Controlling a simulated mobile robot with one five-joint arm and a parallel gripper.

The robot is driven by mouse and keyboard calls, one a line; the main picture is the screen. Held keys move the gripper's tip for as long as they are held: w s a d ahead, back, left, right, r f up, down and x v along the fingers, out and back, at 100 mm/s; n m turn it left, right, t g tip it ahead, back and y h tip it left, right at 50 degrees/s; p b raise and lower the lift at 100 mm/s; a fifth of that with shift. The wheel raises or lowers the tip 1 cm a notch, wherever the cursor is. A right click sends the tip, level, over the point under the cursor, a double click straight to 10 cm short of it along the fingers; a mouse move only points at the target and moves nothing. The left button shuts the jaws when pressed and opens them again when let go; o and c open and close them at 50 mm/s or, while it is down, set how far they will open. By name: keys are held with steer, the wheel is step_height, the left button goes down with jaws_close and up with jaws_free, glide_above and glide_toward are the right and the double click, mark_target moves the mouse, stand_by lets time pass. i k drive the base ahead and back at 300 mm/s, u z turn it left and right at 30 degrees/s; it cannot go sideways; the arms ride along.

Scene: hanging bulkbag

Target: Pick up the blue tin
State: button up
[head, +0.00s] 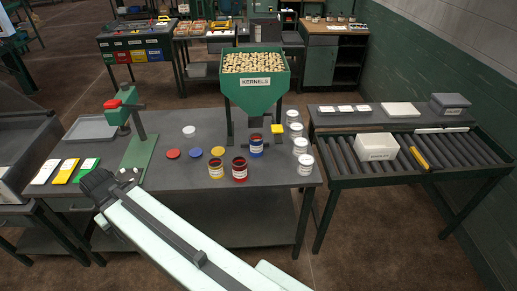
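The green hopper (254,93) labelled KERNELS stands behind the tins. Red (173,154), blue (195,152) and yellow (217,151) lids lie left of them. White-lidded jars (305,165) line the right side. A green press (135,138) stands left. A roller table (345,160) is at right.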

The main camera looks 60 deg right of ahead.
mark_target(256, 138)
steer(key=z, duration=0.15)
steer(key=i, duration=1)
steer(key=u, duration=0.1)
